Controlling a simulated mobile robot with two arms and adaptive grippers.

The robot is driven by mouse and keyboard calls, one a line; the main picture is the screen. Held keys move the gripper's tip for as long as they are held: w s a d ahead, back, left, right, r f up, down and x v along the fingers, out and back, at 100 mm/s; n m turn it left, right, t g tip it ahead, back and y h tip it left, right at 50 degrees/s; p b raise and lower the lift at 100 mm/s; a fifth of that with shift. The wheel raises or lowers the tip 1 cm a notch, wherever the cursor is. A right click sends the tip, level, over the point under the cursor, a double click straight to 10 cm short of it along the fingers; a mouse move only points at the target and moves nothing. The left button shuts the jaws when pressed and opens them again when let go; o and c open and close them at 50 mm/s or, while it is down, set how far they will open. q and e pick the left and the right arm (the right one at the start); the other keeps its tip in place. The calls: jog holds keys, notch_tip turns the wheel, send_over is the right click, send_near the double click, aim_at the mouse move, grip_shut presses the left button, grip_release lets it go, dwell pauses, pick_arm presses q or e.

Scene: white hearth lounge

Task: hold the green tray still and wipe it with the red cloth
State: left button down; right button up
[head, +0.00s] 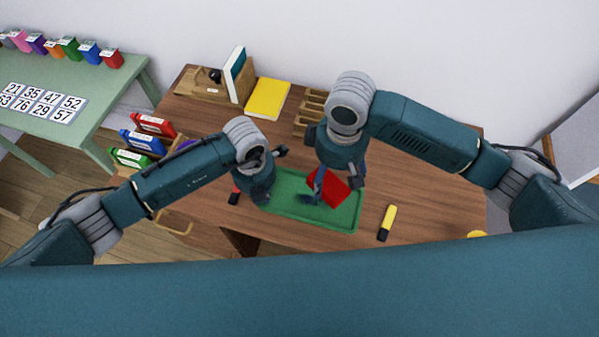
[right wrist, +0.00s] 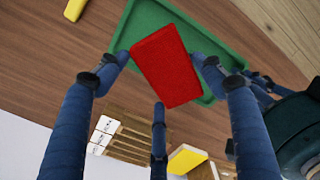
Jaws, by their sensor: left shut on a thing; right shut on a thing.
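The green tray (head: 345,215) lies flat on the wooden desk, and part of it shows in the right wrist view (right wrist: 205,42). My left gripper (head: 262,198) is at the tray's left end, shut on its edge; its fingertips are mostly hidden by the arm. The red cloth (head: 335,191), a folded block, is over the middle of the tray. My right gripper (head: 318,192) is shut on the cloth. In the right wrist view the cloth (right wrist: 168,68) sits between the blue fingers. I cannot tell whether it touches the tray.
Coloured binders (head: 143,141) are at the left.

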jog(key=shift+s+d+f, duration=0.2)
jog(key=shift+d+f, duration=0.25)
jog(key=shift+d, duration=0.05)
jog(key=shift+s+d+f, duration=0.2)
jog(key=shift+d+f, duration=0.25)
jog(key=shift+a+f, duration=0.1)
jog(key=shift+f, duration=2.8)
jog(key=shift+f, duration=0.95)
jog(key=shift+a, duration=0.1)
jog(key=shift+w+a+r, duration=0.1)
jog(key=shift+w+a, duration=0.15)
jog(key=shift+a, duration=0.4)
jog(key=shift+w+a+f, duration=0.1)
jog(key=shift+w+a, duration=0.2)
jog(key=shift+a, duration=0.35)
jog(key=shift+w+a+r, duration=0.1)
jog(key=shift+w+a, duration=0.15)
jog(key=shift+a, duration=0.4)
jog(key=shift+w+a, duration=0.25)
jog(key=shift+a, duration=0.45)
jog(key=shift+w+a, duration=0.2)
jog(key=shift+a, duration=0.45)
jog(key=shift+w+a, duration=0.25)
jog(key=shift+a, duration=0.45)
jog(key=shift+s+d, duration=0.25)
jog(key=shift+d, duration=0.45)
jog(key=shift+s+d, duration=0.25)
jog(key=shift+d, duration=0.5)
jog(key=shift+s+d, duration=0.25)
jog(key=shift+d, duration=0.45)
